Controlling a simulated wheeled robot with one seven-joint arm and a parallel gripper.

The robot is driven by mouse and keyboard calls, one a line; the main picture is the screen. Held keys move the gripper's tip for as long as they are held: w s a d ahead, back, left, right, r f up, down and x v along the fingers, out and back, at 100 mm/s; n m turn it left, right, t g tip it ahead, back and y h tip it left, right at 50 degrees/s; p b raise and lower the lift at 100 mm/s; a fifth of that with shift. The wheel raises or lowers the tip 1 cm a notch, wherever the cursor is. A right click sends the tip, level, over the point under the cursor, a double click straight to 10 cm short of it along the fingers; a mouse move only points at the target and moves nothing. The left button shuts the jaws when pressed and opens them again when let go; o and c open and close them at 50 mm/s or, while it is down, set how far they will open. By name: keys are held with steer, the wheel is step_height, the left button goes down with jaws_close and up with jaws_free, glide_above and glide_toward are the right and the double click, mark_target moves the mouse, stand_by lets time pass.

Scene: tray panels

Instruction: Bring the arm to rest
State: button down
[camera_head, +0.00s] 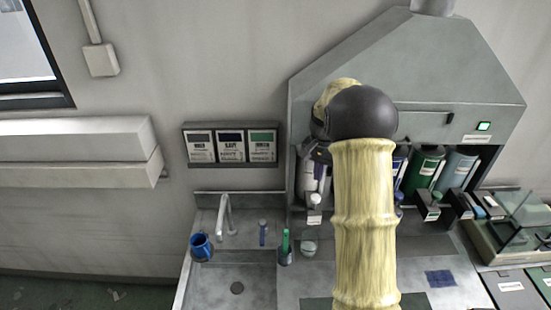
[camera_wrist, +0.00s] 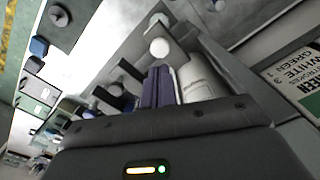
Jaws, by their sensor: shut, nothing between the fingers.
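My arm (camera_head: 365,225) rises through the middle of the head view, its dark joint in front of the grey hood. My gripper (camera_wrist: 158,86) shows in the wrist view as two dark fingers side by side, shut and empty, beyond the dark wrist housing. A white bottle (camera_wrist: 197,80) shows just right of the fingers; whether they touch it I cannot tell. In the head view the arm mostly hides the gripper.
The grey hood (camera_head: 440,80) surrounds the arm's upper end. Green (camera_head: 423,168) and grey-blue (camera_head: 457,170) containers stand right of the arm. At left are a sink (camera_head: 215,285), a blue mug (camera_head: 201,246) and a wall panel of three labels (camera_head: 231,128).

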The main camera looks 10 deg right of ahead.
steer(key=s+a+f+n+t+b, duration=0.1)
steer(key=s+a+f+n+b, duration=0.1)
steer(key=s, duration=0.6)
steer(key=s+a+f+n+b, duration=0.3)
steer(key=s+a, duration=0.3)
steer(key=s, duration=0.2)
steer(key=s+a+f+n+t+b, duration=0.1)
steer(key=s+a+f+n+b, duration=0.2)
steer(key=s, duration=0.5)
steer(key=shift+a+f+t+b, duration=0.3)
steer(key=shift+a+f+b, duration=0.25)
steer(key=shift+b, duration=0.5)
steer(key=shift+d+f, duration=0.1)
